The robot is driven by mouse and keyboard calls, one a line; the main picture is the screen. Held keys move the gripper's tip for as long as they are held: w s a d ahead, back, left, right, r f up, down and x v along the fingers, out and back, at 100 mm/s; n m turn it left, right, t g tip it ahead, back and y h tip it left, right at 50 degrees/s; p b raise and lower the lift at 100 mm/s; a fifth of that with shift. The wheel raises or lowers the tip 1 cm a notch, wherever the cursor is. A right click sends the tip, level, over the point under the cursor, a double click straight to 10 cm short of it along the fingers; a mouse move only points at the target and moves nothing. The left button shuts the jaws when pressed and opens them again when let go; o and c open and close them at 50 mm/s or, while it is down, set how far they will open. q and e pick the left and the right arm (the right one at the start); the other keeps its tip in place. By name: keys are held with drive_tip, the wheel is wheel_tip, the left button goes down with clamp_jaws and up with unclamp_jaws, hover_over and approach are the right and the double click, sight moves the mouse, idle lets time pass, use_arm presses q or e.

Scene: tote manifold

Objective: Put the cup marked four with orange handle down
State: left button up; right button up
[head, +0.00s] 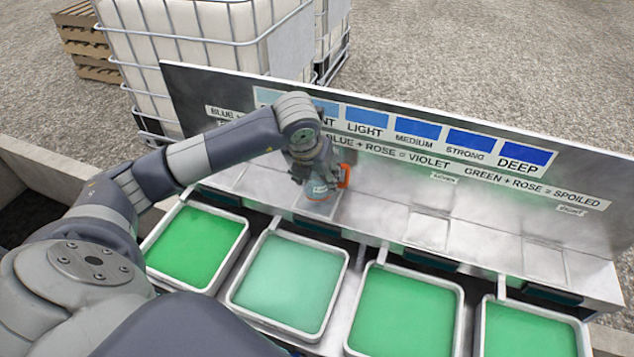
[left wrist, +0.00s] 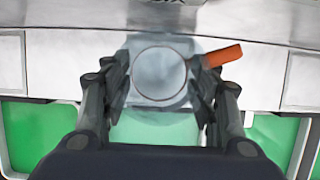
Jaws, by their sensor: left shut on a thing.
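The cup with the orange handle (head: 318,190) is at the steel ledge, in front of the lettered back panel. In the left wrist view the cup (left wrist: 160,72) shows from above as a round clear vessel, its orange handle pointing right. The cup's marking is too small to read. My left gripper (left wrist: 160,88) has its fingers on both sides of the cup and is shut on it. In the head view my left gripper (head: 312,178) comes down over the cup from above. I cannot tell whether the cup's base touches the ledge. My right gripper is not in view.
Several white-rimmed trays of green liquid stand in front of the ledge, including a paler one (head: 238,299) nearest the cup. The ledge (head: 470,238) has bare square pads to the right. The back panel (head: 590,172) rises behind it. White caged tanks (head: 215,50) stand beyond.

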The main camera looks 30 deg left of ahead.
use_arm(q)
drive_tip(key=shift+w+f, duration=0.1)
drive_tip(key=shift+w, duration=0.1)
wheel_tip(320, 180, down, 4)
drive_tip(key=shift+s+r+b, duration=0.1)
drive_tip(key=shift+r+b, duration=0.15)
drive_tip(key=shift+b, duration=0.5)
drive_tip(key=o, duration=1.2)
drive_tip(key=shift+c, duration=0.2)
drive_tip(key=shift+r, duration=0.1)
drive_tip(key=shift+s+r, duration=0.1)
drive_tip(key=shift+r, duration=0.4)
drive_tip(key=b+v, duration=0.2)
drive_tip(key=v, duration=0.9)
drive_tip(key=shift+s+f, duration=0.15)
drive_tip(key=shift+s, duration=0.05)
